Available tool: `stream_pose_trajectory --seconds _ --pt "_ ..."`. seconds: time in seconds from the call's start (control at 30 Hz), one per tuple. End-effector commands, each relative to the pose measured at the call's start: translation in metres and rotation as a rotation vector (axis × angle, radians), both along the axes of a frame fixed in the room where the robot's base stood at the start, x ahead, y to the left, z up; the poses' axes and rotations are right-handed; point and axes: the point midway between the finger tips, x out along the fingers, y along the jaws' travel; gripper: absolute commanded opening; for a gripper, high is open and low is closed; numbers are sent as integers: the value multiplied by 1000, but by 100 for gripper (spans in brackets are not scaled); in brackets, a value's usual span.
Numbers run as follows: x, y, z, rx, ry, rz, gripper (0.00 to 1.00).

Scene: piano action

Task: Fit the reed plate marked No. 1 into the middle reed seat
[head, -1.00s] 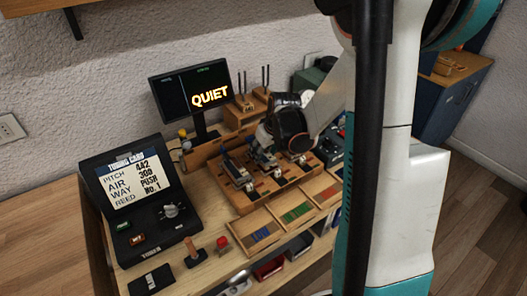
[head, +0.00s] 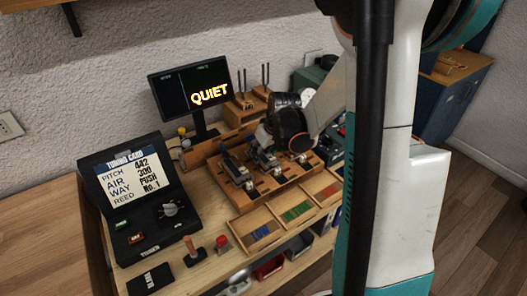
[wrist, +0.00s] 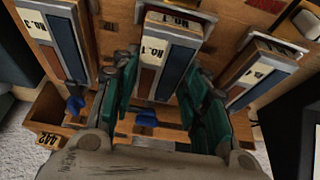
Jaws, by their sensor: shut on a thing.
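The reed plate marked No. 1 (wrist: 153,52), a narrow piece with cream, brown and blue-grey strips, lies in the middle of the wrist view. My gripper (wrist: 160,85) has its green fingers on either side of this piece, shut on it. The contact itself is partly hidden. The middle station (head: 264,160) shows in the head view below my dark wrist. Whether the plate is fully down in the middle seat I cannot tell. My gripper's fingers are hard to make out in the head view.
Similar units stand close on both sides, a No. 3 piece (wrist: 35,26) at left and another (wrist: 262,70) at right. Trays with blue (head: 262,232), green and red strips lie in front. A screen (head: 190,92) reads QUIET. The tuning card console (head: 140,190) stands at left.

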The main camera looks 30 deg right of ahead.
Motion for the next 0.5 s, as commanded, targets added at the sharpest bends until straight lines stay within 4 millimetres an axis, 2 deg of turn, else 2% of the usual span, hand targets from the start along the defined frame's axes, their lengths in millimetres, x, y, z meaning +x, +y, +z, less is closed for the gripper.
stream_pose_trajectory --seconds 0.4,0.43,0.5 --pt "0 0 -2 0 0 0 15" --pt "0 0 -2 0 0 0 46" --pt "0 0 -2 0 0 0 62"
